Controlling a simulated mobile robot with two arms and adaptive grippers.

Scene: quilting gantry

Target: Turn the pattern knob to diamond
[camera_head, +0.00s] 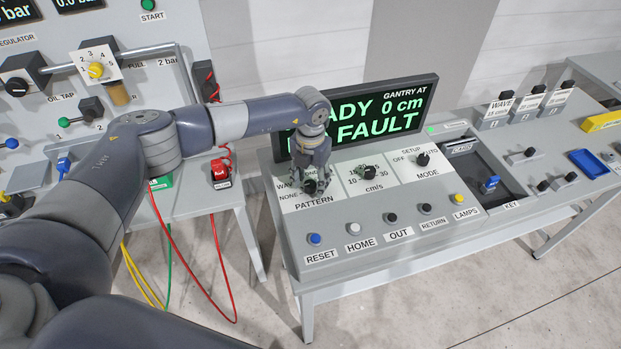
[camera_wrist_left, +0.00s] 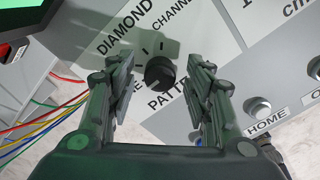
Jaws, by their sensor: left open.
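The black round pattern knob (camera_wrist_left: 160,74) sits on a white plate lettered PATTERN, with DIAMOND and CHANNEL labels beyond it in the left wrist view. Part of another label ending in E shows to its left. I cannot tell for sure which label the knob points at. My left gripper (camera_head: 312,184) is over the pattern plate (camera_head: 300,203) at the left of the console in the head view and hides most of the knob there. Its two fingers are open, one on each side of the knob, with gaps visible in the wrist view. My right gripper is not in view.
A cm/s knob (camera_head: 369,171) and a MODE knob (camera_head: 422,159) stand to the right on the same panel. The display (camera_head: 385,110) rises behind and reads FAULT. Several buttons, including blue RESET (camera_head: 314,239) and white HOME (camera_head: 353,229), line the front.

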